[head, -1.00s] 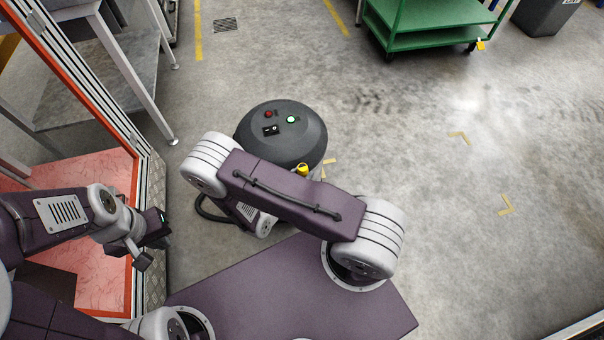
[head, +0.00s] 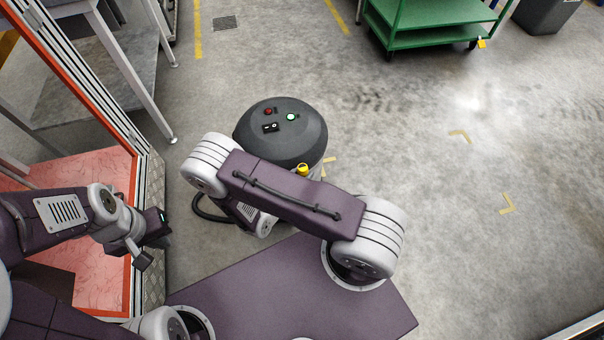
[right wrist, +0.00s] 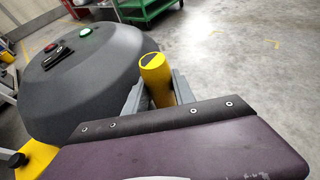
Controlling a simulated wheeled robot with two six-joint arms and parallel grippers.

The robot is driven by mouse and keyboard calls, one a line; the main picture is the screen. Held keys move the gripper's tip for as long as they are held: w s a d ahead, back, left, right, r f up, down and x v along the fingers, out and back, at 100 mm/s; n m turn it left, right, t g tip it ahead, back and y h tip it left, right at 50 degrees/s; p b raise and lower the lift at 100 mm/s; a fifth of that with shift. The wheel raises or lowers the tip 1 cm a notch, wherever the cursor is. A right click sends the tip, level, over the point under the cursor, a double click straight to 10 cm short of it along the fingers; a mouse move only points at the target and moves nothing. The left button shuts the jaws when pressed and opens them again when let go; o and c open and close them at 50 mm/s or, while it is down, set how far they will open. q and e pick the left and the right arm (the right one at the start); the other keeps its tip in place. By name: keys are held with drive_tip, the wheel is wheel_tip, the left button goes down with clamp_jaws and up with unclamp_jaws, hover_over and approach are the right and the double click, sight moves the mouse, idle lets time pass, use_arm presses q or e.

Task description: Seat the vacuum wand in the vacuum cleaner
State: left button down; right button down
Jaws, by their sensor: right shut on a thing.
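The vacuum cleaner (head: 305,132) is a dark grey dome with a red button, a green button and a black switch on top. It stands on the floor beyond my right arm and fills the left of the right wrist view (right wrist: 85,95). The vacuum wand shows as a yellow cylinder end (right wrist: 154,72) in the right wrist view and as a small yellow piece (head: 302,169) in the head view. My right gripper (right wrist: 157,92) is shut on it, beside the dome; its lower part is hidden. My left gripper (head: 153,245) is open and empty at the left.
A black hose (head: 203,213) curves on the floor left of the cleaner. An orange-framed enclosure (head: 127,140) stands close by my left arm. A green cart (head: 430,40) is at the back. The floor to the right is clear, with yellow corner marks (head: 508,205).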

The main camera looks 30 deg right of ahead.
drive_tip(key=shift+f+b, duration=0.5)
drive_tip(key=shift+f, duration=0.15)
drive_tip(key=c, duration=1)
unclamp_jaws()
drive_tip(key=shift+o, duration=0.2)
drive_tip(key=shift+a, duration=0.1)
drive_tip(key=shift+a+r, duration=0.2)
drive_tip(key=p+v, duration=0.2)
drive_tip(key=v, duration=0.6)
drive_tip(key=shift+s+p, duration=0.3)
drive_tip(key=shift+s, duration=0.05)
